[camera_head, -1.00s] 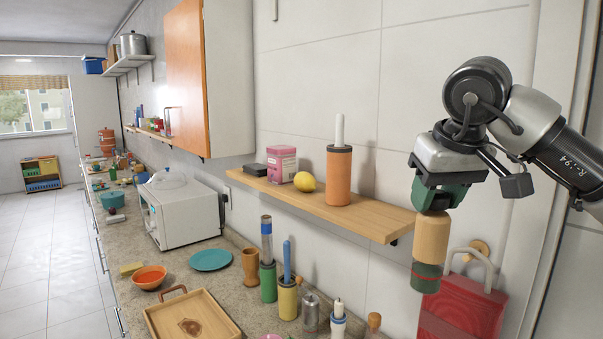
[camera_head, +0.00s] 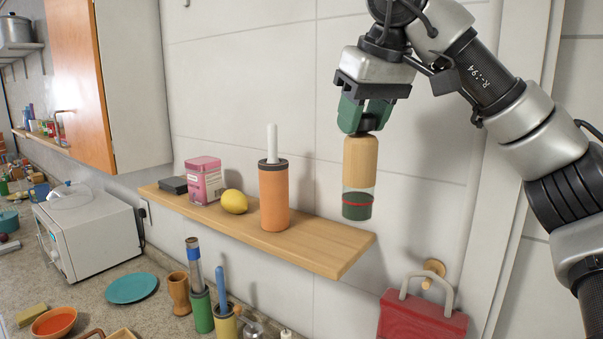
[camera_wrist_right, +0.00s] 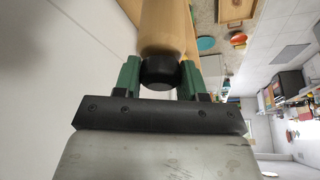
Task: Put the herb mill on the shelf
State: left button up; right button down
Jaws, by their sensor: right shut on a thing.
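The herb mill (camera_head: 360,165) has a tan wooden upper body and a clear lower part with dark green contents and a red ring. My right gripper (camera_head: 364,122) is shut on its top and holds it upright in the air. In the head view it appears over the right end of the wooden wall shelf (camera_head: 330,248); I cannot tell its exact depth. In the right wrist view the mill's black cap (camera_wrist_right: 160,72) sits between the green fingers (camera_wrist_right: 160,78). My left gripper is not in view.
On the shelf stand an orange cylinder with a white rod (camera_head: 274,195), a lemon (camera_head: 234,202), a pink tin (camera_head: 204,180) and a black box (camera_head: 173,185). The shelf's right end is bare. A red case (camera_head: 422,318) hangs below right.

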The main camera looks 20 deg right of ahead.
jog(key=w+f+p, duration=0.3)
jog(key=w+f, duration=0.7)
jog(key=shift+w+a+f, duration=0.2)
jog(key=shift+w+a, duration=0.05)
jog(key=shift+a, duration=0.15)
jog(key=c, duration=0.8)
grip_release()
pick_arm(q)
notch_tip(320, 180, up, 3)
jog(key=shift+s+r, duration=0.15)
pick_arm(e)
jog(key=shift+o, duration=0.8)
jog(key=shift+f, duration=0.1)
